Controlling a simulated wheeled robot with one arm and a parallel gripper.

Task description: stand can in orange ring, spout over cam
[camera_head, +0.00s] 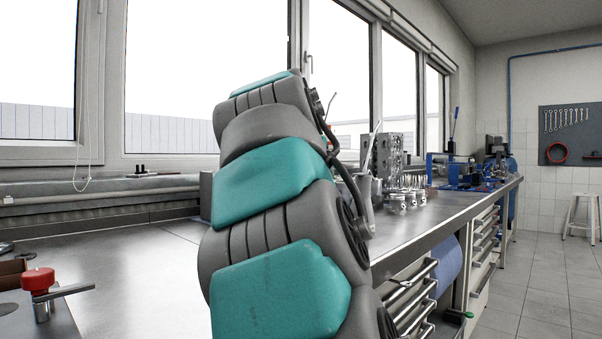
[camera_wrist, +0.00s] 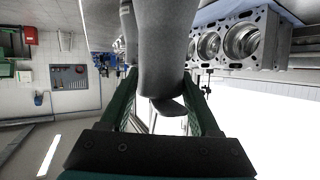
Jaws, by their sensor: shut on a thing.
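My gripper (camera_wrist: 160,74) is shut on a grey can (camera_wrist: 162,45), whose smooth body fills the space between the green fingers in the wrist view, which is upside down. The can's far end runs out of the frame. In the head view my arm covers the middle and hides the gripper. A grey body with a thin slanting spout, seemingly the can (camera_head: 366,187), shows just right of my arm. I cannot make out the orange ring or the cam in either view.
An engine block with open bores (camera_wrist: 240,42) is close to the can in the wrist view. A metal engine part (camera_head: 390,155) and several pistons (camera_head: 405,198) stand on the workbench (camera_head: 440,212). A red-topped tool (camera_head: 39,281) is at the left. The near left bench top is largely clear.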

